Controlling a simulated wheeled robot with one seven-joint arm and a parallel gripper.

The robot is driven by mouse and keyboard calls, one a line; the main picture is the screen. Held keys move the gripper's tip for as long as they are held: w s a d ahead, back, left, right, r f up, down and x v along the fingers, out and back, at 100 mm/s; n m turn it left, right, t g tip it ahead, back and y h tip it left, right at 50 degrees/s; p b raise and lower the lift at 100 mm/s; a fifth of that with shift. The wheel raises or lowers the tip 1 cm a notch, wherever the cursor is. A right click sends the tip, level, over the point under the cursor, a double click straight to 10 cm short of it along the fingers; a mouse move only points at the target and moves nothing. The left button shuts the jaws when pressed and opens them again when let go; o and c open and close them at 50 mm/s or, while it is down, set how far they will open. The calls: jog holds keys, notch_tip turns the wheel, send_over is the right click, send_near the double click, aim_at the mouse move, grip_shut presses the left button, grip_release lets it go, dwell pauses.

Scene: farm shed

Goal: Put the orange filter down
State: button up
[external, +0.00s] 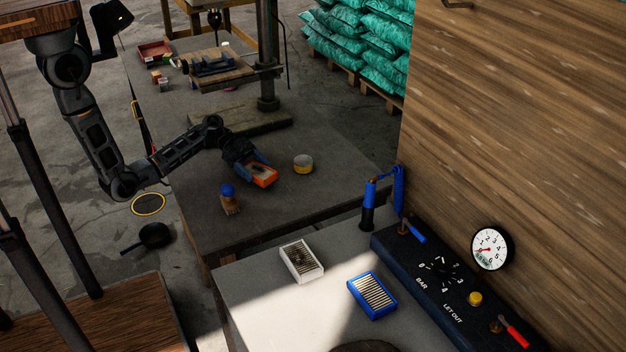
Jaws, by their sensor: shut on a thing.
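The orange filter (265,179) is a small orange-framed block in my gripper (258,172), above or on the dark table (200,200). My gripper's blue fingers are shut on it, one on each side. I cannot tell whether the filter touches the table top. A white filter (302,260) and a blue filter (372,295), both with ribbed faces, lie on the lighter bench (245,285) in front.
A drill press base (245,122) is behind. A panel with a gauge (490,249) is at right. The table's front is mostly clear.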

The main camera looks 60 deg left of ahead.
jog(key=shift+s+f, duration=0.1)
jog(key=shift+f, duration=0.55)
jog(key=o, duration=1.1)
jog(key=shift+s+f, duration=0.1)
jog(key=shift+f, duration=0.05)
jog(key=shift+c, duration=0.2)
jog(key=shift+r+p, duration=0.75)
jog(key=shift+p, duration=0.05)
jog(key=b+v, duration=0.1)
jog(key=v, duration=1.1)
jog(key=shift+w+r, duration=0.25)
jog(key=shift+w, duration=0.05)
